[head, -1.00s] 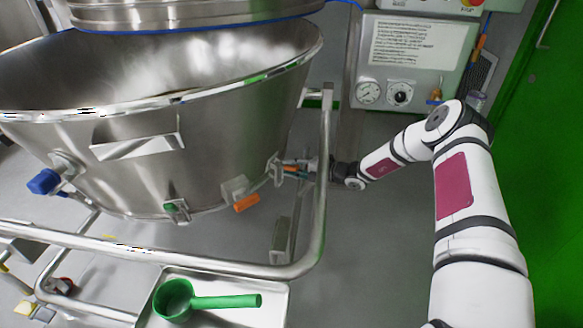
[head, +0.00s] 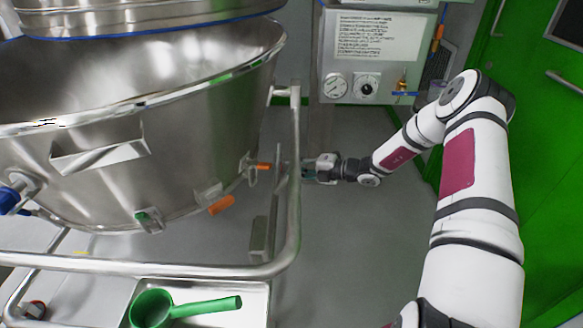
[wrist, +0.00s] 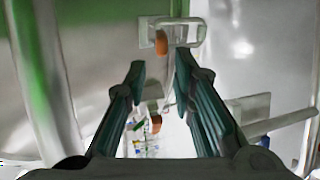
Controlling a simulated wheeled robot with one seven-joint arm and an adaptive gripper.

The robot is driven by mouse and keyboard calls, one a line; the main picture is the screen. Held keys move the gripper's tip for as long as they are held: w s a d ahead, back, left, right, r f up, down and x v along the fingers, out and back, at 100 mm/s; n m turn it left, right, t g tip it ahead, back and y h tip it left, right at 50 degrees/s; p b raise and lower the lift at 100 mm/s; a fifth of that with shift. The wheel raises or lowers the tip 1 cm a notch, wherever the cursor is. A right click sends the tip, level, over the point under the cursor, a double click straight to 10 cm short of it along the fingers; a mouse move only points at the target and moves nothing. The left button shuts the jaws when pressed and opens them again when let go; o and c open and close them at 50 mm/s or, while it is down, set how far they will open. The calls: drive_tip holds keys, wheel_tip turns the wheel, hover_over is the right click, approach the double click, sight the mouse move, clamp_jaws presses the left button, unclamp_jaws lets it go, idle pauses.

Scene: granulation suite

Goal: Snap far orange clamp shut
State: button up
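The far orange clamp (head: 263,167) sits low on the right side of the steel bowl, its orange handle sticking out to the right toward my gripper. My gripper (wrist: 160,82) is to the right of this clamp, apart from it, with its two dark green fingers open and nothing between the tips. In the head view the steel rail partly hides the fingers. In the wrist view an orange handle (wrist: 162,43) with a metal latch loop (wrist: 188,32) lies beyond the fingertips. A nearer orange clamp (head: 221,205) hangs at the bowl's lower edge.
A steel rail (head: 295,200) curves around the bowl (head: 200,120) between it and my arm. A green-tabbed clamp (head: 149,216) is farther left. A green scoop (head: 152,307) lies on a tray in front. A gauge panel (head: 370,60) stands behind. Floor to the right is open.

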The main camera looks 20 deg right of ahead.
sight(259, 166)
drive_tip(key=c, duration=0.3)
drive_tip(key=shift+f, duration=0.2)
clamp_jaws()
wheel_tip(259, 166, down, 10)
drive_tip(key=s+d+f+n+t+y+b, duration=0.15)
drive_tip(key=n+b, duration=0.25)
drive_tip(key=n, duration=1.4)
drive_tip(key=w+a+r+b, duration=0.4)
drive_tip(key=w+a+r, duration=0.1)
drive_tip(key=w+a, duration=0.2)
drive_tip(key=shift+a+t+y, duration=0.35)
drive_tip(key=shift+a, duration=0.1)
